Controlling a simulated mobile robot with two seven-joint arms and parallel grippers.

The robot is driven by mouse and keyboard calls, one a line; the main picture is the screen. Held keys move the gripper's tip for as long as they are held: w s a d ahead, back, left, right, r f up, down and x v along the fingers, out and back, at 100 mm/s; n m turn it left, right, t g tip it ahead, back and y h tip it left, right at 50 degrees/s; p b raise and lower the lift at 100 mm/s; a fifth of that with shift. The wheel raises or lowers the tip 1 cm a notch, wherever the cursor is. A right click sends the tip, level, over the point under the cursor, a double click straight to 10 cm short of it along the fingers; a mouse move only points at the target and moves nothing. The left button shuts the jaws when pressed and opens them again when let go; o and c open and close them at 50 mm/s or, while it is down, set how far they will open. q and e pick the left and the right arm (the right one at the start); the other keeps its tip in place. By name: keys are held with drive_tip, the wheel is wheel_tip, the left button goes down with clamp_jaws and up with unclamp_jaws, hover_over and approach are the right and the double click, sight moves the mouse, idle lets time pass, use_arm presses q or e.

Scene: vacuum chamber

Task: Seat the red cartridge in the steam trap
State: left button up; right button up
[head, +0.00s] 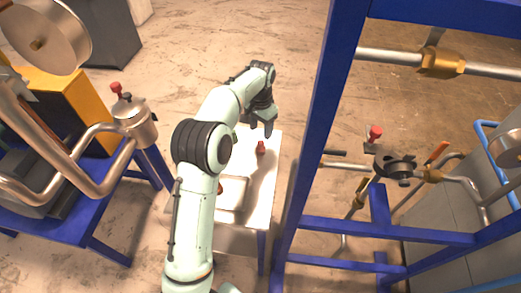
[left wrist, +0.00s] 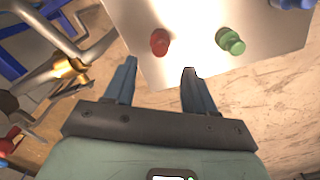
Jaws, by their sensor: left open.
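The red cartridge (head: 260,148) stands on the white table, just below my left gripper (head: 262,122) in the head view. In the left wrist view the red cartridge (left wrist: 160,42) lies ahead of the gap between the fingertips (left wrist: 159,68), apart from them. My left gripper is open and empty. I cannot tell for sure which fitting is the steam trap; a black round fitting (head: 395,167) sits on the pipework at right, and a metal pot with a red knob (head: 135,118) at left. My right gripper is not in view.
In the left wrist view a green piece (left wrist: 230,40) and a blue piece (left wrist: 292,3) stand on the white table (left wrist: 195,62). A shallow tray (head: 240,205) is partly hidden by my arm. A blue frame post (head: 312,140) rises right of the table.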

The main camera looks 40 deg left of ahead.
sight(261, 142)
use_arm(q)
drive_tip(key=shift+w+f, duration=0.1)
drive_tip(key=shift+f, duration=0.65)
drive_tip(key=f, duration=0.5)
drive_tip(key=shift+s+b, duration=0.2)
drive_tip(key=shift+b, duration=0.2)
clamp_jaws()
